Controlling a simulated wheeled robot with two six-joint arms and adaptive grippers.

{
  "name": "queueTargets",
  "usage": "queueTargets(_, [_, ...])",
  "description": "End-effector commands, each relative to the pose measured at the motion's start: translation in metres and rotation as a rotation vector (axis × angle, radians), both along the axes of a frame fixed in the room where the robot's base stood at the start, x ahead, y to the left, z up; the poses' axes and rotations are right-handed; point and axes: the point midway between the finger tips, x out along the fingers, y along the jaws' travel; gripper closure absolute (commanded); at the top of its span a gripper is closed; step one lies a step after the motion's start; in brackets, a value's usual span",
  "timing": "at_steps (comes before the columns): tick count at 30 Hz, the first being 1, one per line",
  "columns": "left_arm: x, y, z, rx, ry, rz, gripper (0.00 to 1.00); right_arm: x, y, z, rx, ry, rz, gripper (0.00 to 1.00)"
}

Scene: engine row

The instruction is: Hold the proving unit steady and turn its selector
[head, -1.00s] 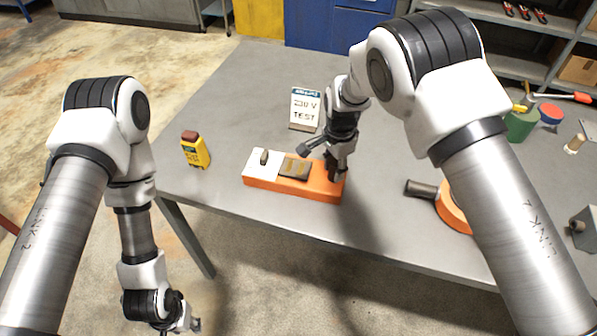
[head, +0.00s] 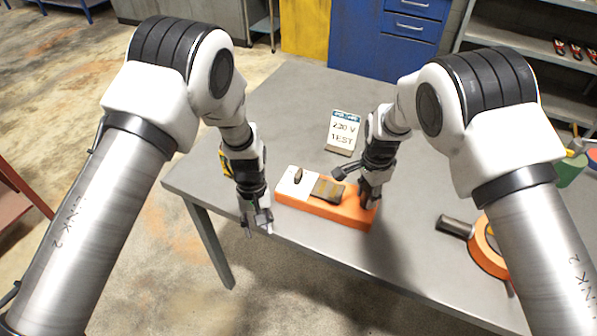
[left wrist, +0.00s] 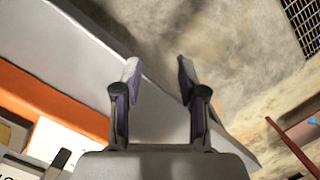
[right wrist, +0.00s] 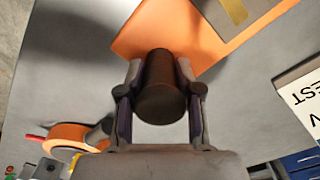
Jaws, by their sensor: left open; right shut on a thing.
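The proving unit (head: 325,208) is an orange block lying on the table, with a white plate at its left end and a grey-brown panel in the middle. A small dark selector (head: 298,175) stands on the white plate. My right gripper (head: 369,203) is at the block's right end; in the right wrist view it is shut on a dark round post (right wrist: 160,90) there. My left gripper (head: 259,232) is open and empty, just left of the block by the table's front edge. The left wrist view shows the block's orange side (left wrist: 45,98) and the selector (left wrist: 60,158) at lower left.
A "230 V TEST" sign (head: 344,130) stands behind the block. A yellow device (head: 226,166) is mostly hidden by my left arm. An orange ring-shaped object with a grey handle (head: 455,227) lies to the right. The table (head: 290,100) is clear at the back left.

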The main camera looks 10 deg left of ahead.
Motion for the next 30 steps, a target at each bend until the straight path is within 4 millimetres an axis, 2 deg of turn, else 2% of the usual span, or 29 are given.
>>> queueTargets(1, [0.025, -0.021, 0.030, -0.026, 0.002, 0.008, 0.58, 0.000, 0.000, -0.001, -0.001, 0.001, 0.001, 1.00])
queueTargets(3, [0.054, -0.052, 0.078, -0.068, 0.017, -0.015, 0.58, 0.000, 0.000, -0.001, -0.001, 0.001, 0.001, 1.00])
queueTargets(6, [0.093, -0.078, 0.126, -0.089, -0.029, -0.201, 0.58, 0.000, 0.000, -0.001, -0.001, 0.001, 0.001, 1.00])
queueTargets(9, [0.130, -0.080, 0.146, -0.055, -0.126, -0.450, 0.58, 0.000, 0.000, -0.001, 0.000, 0.000, 0.000, 1.00])
queueTargets(12, [0.152, -0.078, 0.155, -0.019, -0.186, -0.608, 0.58, 0.000, 0.000, -0.001, 0.000, 0.000, 0.000, 1.00])
queueTargets(17, [0.158, -0.077, 0.144, -0.006, -0.201, -0.658, 0.58, 0.000, 0.000, -0.001, 0.000, 0.000, 0.000, 1.00])
queueTargets(27, [0.157, -0.077, 0.066, -0.008, -0.199, -0.654, 0.58, 0.000, 0.000, 0.000, 0.000, 0.000, 0.000, 1.00])
queueTargets(30, [0.157, -0.077, 0.049, -0.007, -0.200, -0.653, 0.58, 0.000, 0.000, 0.000, 0.000, 0.000, 0.000, 1.00])
